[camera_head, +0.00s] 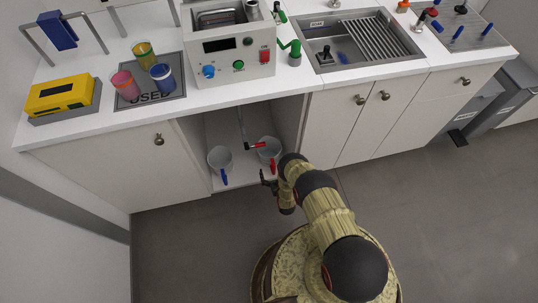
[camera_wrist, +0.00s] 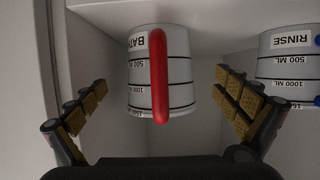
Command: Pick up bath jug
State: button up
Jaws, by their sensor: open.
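The bath jug (camera_wrist: 185,88) is white with black volume lines, the letters "BATH" and a red handle that faces my wrist camera. In the head view the bath jug (camera_head: 267,154) stands on the right in the open cabinet bay under the counter, partly hidden by my arm. My gripper (camera_wrist: 160,82) is open, with the jug framed between its two fingers and gaps on both sides. The wrist picture appears upside down. In the head view my gripper (camera_head: 270,184) is just in front of the bay, near the red handle.
A second jug marked "RINSE" (camera_wrist: 288,62), with a blue handle, stands beside the bath jug, close to one finger. The rinse jug is also in the head view (camera_head: 219,158). A pipe with a red lever (camera_head: 256,145) hangs above. Cabinet walls bound the bay.

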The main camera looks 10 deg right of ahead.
jog(key=b+x, duration=0.3)
jog(key=x, duration=0.4)
jog(key=shift+w+f+b, duration=0.1)
jog(key=shift+w+b, duration=0.1)
jog(key=shift+b, duration=0.2)
jog(key=c, duration=2.6)
jog(key=shift+w, duration=0.1)
grip_shut()
